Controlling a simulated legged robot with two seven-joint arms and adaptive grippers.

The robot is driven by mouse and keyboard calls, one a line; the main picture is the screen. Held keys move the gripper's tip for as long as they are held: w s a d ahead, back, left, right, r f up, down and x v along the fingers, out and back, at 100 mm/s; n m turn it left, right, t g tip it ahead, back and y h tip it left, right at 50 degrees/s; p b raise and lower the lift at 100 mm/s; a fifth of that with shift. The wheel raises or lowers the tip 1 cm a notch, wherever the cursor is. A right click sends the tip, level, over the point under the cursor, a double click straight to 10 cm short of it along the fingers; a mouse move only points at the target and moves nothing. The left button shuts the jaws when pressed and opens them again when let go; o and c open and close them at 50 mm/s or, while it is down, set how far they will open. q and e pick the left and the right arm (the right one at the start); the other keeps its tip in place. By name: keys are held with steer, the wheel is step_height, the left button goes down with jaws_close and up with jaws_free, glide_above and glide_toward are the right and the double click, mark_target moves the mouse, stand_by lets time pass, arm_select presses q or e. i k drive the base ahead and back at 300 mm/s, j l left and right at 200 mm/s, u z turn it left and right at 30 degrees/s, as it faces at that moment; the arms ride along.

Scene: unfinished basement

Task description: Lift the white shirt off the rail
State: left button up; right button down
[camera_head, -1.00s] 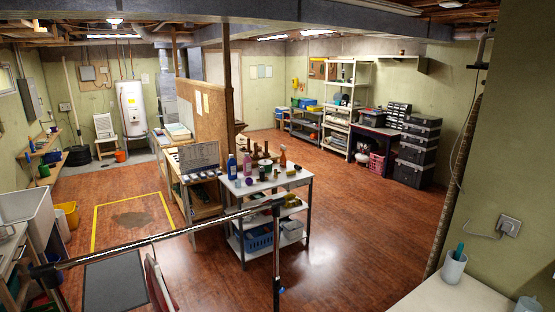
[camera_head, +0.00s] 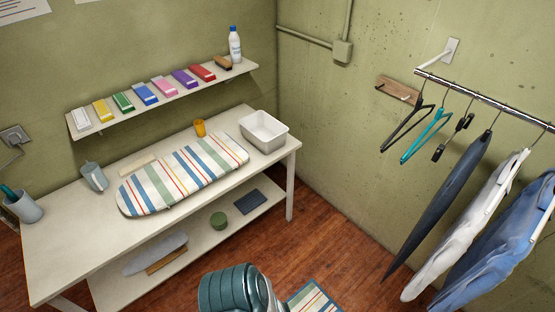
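The white shirt (camera_head: 468,232) hangs from the metal rail (camera_head: 485,98) at the right of the view. It is seen nearly edge-on, between a dark grey garment (camera_head: 447,190) on its left and a blue shirt (camera_head: 505,250) on its right. A pale hanger (camera_head: 508,182) shows at its upper edge; its hook goes up to the rail. The shirt's lower end hangs free above the floor, partly close behind the blue shirt.
Black (camera_head: 409,122) and teal (camera_head: 427,135) empty hangers and a dark clip hanger (camera_head: 454,136) hang left of the garments. A white table (camera_head: 70,235) holds a striped ironing pad (camera_head: 185,172) and a white basin (camera_head: 264,131). Wood floor (camera_head: 335,240) between table and garments is largely open.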

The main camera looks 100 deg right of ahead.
mark_target(474, 217)
steer(key=i+l+z, duration=0.2)
steer(key=l+z, duration=0.15)
steer(key=i+l+z, duration=0.35)
steer(key=k+z, duration=0.1)
steer(key=z, duration=4.95)
